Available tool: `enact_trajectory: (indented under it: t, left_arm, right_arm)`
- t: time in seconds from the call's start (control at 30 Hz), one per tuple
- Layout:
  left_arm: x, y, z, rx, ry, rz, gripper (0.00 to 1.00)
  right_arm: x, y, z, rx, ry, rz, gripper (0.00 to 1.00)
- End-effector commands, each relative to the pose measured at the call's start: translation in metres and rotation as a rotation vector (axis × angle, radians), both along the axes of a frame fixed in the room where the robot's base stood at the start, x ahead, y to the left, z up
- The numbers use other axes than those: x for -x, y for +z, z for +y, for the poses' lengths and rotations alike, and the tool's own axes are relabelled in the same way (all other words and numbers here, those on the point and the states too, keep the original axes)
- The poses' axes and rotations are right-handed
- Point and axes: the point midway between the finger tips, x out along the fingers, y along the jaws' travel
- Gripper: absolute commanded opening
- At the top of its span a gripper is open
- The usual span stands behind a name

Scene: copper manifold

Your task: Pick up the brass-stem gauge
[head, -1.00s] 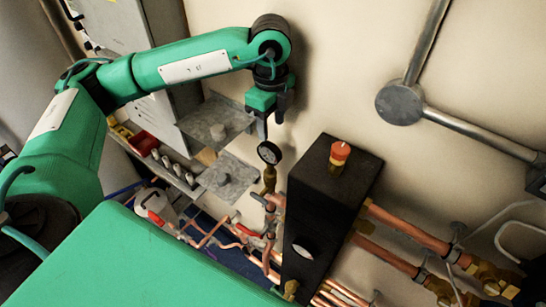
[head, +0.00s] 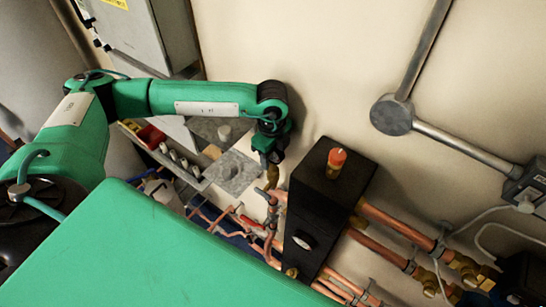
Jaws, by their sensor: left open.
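The brass-stem gauge stands on the copper pipework, left of the black box. Only its brass stem (head: 273,175) shows clearly in the head view; its round dial is hidden behind my left gripper. My left gripper (head: 268,156) is open and points down at the top of the gauge. Its fingers overlap the dial in the picture; I cannot tell whether they touch it. My right gripper is not in view.
A black box (head: 318,225) with a red-capped fitting (head: 335,163) and a small dial stands close to the right of the gauge. Copper pipes (head: 400,228) run to either side. A shelf with a red bin (head: 150,136) lies at left. The wall is behind.

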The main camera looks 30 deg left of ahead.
Motion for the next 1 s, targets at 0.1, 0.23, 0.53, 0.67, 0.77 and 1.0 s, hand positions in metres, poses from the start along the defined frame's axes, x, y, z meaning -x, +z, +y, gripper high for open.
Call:
enact_trajectory:
  t: [0.1,0.23,0.53,0.67,0.77,1.0]
  left_arm:
    - [0.0002,-0.0030,-0.0003,0.000,-0.001,0.000,0.47]
    - [0.0001,-0.0033,-0.0002,0.000,-0.001,0.000,0.47]
    - [0.0000,-0.0028,-0.0002,0.000,-0.001,0.000,0.00]
    - [-0.0003,-0.0021,-0.0002,0.000,-0.001,-0.002,0.00]
    - [-0.0003,-0.0020,-0.0002,0.000,-0.001,-0.002,0.00]
    - [-0.0007,-0.0002,-0.0002,0.001,0.000,-0.002,0.00]
  right_arm:
    - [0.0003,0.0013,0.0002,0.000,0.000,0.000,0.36]
    - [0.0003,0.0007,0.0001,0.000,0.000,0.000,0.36]
    - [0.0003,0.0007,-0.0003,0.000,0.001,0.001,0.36]
    - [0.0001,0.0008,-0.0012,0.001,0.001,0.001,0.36]
    - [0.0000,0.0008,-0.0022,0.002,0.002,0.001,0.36]
    - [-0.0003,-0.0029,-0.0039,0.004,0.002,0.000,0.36]
